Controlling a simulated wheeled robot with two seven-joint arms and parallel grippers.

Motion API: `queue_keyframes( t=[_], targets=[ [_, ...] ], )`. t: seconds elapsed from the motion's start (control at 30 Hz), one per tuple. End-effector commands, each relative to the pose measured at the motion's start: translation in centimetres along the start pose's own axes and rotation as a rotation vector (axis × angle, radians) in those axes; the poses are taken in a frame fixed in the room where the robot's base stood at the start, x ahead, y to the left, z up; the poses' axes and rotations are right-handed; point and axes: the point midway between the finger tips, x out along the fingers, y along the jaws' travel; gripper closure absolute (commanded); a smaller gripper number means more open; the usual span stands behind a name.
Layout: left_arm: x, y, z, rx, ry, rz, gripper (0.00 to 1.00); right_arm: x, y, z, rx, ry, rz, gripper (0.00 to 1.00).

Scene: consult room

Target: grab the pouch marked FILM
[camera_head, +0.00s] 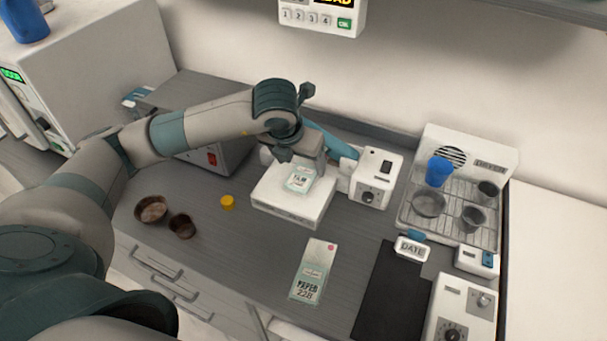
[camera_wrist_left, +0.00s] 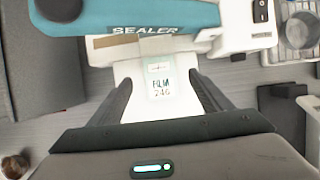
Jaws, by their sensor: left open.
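The pouch whose marking looks like FILM (camera_head: 299,179) is small, pale and green-edged. It lies on the white platform (camera_head: 287,214) in front of the sealer (camera_head: 328,139). My left gripper (camera_head: 300,166) is open just above this pouch. In the left wrist view the pouch (camera_wrist_left: 160,83) shows between the two open fingers of the gripper (camera_wrist_left: 162,90), its lettering small and a number 246 below it. I cannot tell whether the fingers touch it. My right gripper is in neither view.
A second pouch marked PAPER 228 (camera_head: 313,272) lies on the counter in front. Two brown bowls (camera_head: 151,209) and a yellow cap (camera_head: 227,202) stand to the left. A dryer rack with cups (camera_head: 407,222), a DATE stamp (camera_head: 411,249) and a black mat (camera_head: 385,300) are at right.

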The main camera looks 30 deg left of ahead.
Motion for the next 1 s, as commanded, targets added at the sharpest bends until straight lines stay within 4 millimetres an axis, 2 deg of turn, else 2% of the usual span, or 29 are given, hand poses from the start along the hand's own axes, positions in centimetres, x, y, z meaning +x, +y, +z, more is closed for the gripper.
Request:
queue_keyframes(
  t=[0.27,0.5,1.0],
  targets=[
    [2.4,0.2,-0.9,0.0,0.005,0.002,0.28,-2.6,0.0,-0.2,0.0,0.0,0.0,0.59],
    [4.6,0.2,-0.8,-0.001,0.001,0.001,0.28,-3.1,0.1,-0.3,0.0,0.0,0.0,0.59],
    [4.7,0.2,-0.8,0.0,0.0,0.0,0.28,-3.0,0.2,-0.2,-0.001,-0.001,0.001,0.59]
  ],
)
